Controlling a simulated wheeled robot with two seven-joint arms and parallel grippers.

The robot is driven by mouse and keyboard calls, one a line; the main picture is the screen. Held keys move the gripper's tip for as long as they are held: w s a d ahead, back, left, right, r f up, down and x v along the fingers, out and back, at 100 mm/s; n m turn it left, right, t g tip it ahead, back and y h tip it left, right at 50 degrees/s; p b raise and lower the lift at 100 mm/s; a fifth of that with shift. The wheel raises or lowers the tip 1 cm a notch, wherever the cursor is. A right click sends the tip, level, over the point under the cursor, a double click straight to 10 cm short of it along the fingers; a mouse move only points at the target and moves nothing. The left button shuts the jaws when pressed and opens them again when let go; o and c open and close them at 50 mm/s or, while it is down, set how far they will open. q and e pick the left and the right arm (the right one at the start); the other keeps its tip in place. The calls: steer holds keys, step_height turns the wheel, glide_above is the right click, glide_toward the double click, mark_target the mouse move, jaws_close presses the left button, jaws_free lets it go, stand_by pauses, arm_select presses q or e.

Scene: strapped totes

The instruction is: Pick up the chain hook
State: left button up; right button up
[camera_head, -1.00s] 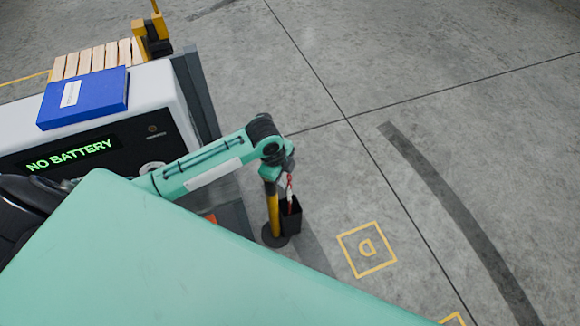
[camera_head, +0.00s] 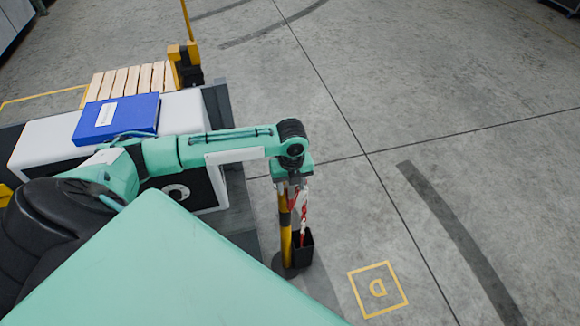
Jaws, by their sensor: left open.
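A red and white chain (camera_head: 304,212) hangs beside a yellow and black post (camera_head: 285,238) and runs down to a small black bin (camera_head: 303,247). My left gripper (camera_head: 292,188) is open, pointing down over the top of the post and the chain's upper end. The chain hook itself cannot be made out; the gripper covers that spot. Whether the fingers touch the chain or post cannot be told. My right gripper is not in view.
A white machine (camera_head: 45,145) with a blue box (camera_head: 115,118) on top stands left of the post. A wooden pallet (camera_head: 128,82) lies behind it.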

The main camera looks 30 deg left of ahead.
mark_target(291, 199)
arm_select(q)
steer(key=shift+f, duration=0.7)
step_height(291, 199, down, 4)
steer(key=shift+w+f+p, duration=0.1)
steer(key=shift+p, duration=0.8)
steer(key=shift+f, duration=0.5)
jaws_close()
